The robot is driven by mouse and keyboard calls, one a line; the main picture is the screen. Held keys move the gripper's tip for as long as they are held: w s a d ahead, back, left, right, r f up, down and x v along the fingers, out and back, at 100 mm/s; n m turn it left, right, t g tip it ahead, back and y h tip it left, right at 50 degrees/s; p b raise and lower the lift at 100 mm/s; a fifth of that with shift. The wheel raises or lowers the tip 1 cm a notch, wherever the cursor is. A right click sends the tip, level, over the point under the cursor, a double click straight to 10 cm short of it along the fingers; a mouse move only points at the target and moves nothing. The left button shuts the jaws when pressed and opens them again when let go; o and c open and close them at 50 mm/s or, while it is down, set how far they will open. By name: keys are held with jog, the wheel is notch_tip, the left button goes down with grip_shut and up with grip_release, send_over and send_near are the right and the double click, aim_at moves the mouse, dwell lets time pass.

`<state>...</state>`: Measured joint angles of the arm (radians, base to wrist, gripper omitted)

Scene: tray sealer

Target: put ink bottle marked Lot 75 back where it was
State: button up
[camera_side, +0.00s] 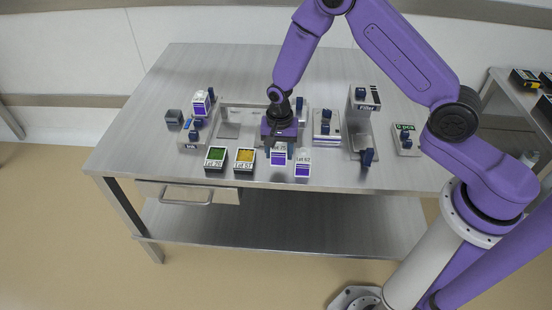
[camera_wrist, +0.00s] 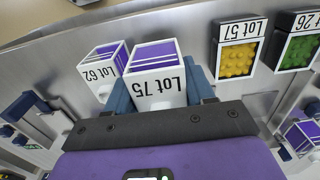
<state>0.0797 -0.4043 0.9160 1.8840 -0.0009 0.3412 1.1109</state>
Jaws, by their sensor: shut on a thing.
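The ink bottle marked Lot 75 (camera_side: 279,156) is a white block with purple bands near the table's front edge. In the wrist view its label and purple-striped top (camera_wrist: 158,85) face the camera. My gripper (camera_side: 279,147) is shut on it, with one blue finger on each side (camera_wrist: 160,88). A similar bottle marked Lot 62 (camera_side: 303,167) stands close beside it, on the right in the side view; it also shows in the wrist view (camera_wrist: 100,68). I cannot tell whether the Lot 75 bottle touches the table.
A yellow-filled box marked Lot 57 (camera_side: 244,160) and a green-filled box (camera_side: 215,159) stand left of the bottles. Another purple-white bottle (camera_side: 201,104) is on the left fixture. The table's back (camera_side: 220,65) is clear.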

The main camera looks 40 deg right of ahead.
aim_at(276, 160)
jog(key=shift+w+f, duration=0.35)
jog(key=shift+f, duration=0.05)
jog(key=shift+w+a+f, duration=0.1)
jog(key=shift+w+f, duration=0.1)
jog(key=shift+f, duration=1.6)
jog(key=shift+f, duration=0.1)
jog(key=o, duration=1.2)
